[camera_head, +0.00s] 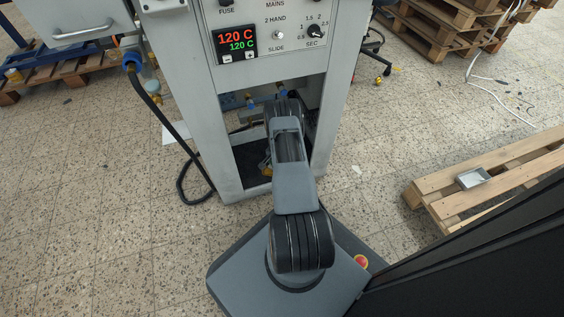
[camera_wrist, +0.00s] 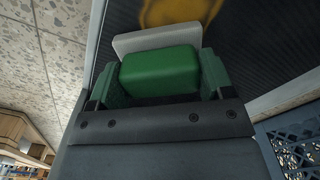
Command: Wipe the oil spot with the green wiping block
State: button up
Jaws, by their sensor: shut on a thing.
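The green wiping block (camera_wrist: 160,71) sits between the two fingers of my gripper (camera_wrist: 161,78) in the wrist view, and the fingers are shut on it. A light grey piece (camera_wrist: 155,39) lies just beyond the block; I cannot tell whether it belongs to the block. The oil spot (camera_wrist: 180,11) is a yellow-brown patch on a dark ribbed surface (camera_wrist: 240,45), beyond the block and cut off by the top edge. The block looks apart from the spot. In the head view my gripper and the block are hidden inside the machine's lower opening.
The grey stamping machine (camera_head: 192,83) stands in front, its posts framing the opening my arm reaches into. A black hose (camera_head: 178,143) hangs at its left. A wooden pallet (camera_head: 440,187) with a small metal tray (camera_head: 473,178) lies at right.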

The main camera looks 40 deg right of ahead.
aim_at(268, 166)
jog(key=shift+w+a+r, duration=0.1)
jog(key=shift+w+a, duration=0.25)
jog(key=shift+a, duration=0.4)
jog(key=shift+w+a+f, duration=0.1)
jog(key=shift+w+a, duration=0.2)
jog(key=shift+a, duration=0.4)
jog(key=shift+w+a+r, duration=0.1)
jog(key=shift+w+a, duration=0.25)
jog(key=shift+a, duration=0.4)
jog(key=shift+w+a+f, duration=0.1)
jog(key=shift+w+a, duration=0.25)
jog(key=shift+a, duration=0.4)
jog(key=shift+w+a+f, duration=0.1)
jog(key=shift+w+a, duration=0.25)
jog(key=shift+a, duration=0.4)
jog(key=shift+d, duration=0.1)
